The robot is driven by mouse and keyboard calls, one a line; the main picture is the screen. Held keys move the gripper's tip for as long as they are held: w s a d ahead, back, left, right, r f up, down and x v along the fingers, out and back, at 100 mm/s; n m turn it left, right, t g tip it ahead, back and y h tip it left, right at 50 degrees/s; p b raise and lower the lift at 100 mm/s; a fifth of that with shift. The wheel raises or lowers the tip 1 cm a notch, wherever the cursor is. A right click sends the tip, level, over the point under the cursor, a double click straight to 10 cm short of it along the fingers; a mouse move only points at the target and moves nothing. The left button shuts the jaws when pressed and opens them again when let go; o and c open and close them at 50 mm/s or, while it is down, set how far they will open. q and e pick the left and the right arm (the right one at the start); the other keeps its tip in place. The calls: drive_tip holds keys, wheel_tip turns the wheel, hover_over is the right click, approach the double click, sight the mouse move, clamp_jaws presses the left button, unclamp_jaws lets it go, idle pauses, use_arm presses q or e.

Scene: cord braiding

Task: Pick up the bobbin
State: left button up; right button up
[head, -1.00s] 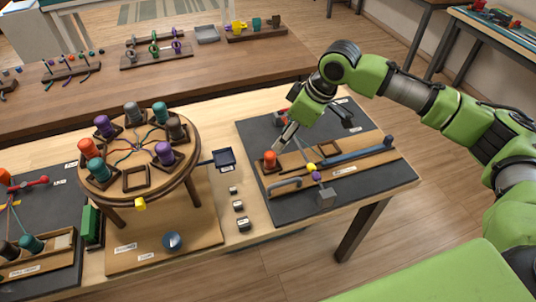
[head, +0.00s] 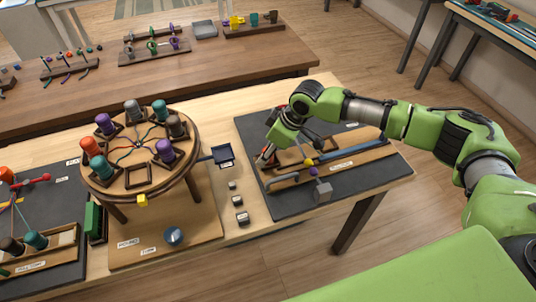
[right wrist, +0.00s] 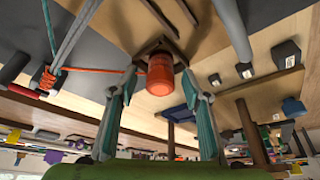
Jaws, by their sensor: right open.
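An orange bobbin (right wrist: 160,75) stands between the two fingers of my right gripper (right wrist: 158,82) in the right wrist view. The fingers are open on either side of it, and I cannot tell whether either one touches it. In the head view my right gripper (head: 265,158) is low over the left end of the right-hand dark mat (head: 290,208), and it mostly hides the bobbin there. An orange cord runs to the bobbin in the wrist view. My left gripper is not in view.
A round wooden stand (head: 140,190) carries several coloured bobbins and an empty square holder (head: 137,175). A wooden rail with a blue bar (head: 355,150) and a grey weight (head: 322,191) lie right of my right gripper. Small dark blocks (head: 241,217) stand between stand and mat.

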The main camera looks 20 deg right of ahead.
drive_tip(key=c, duration=1.2)
drive_tip(key=shift+r, duration=0.1)
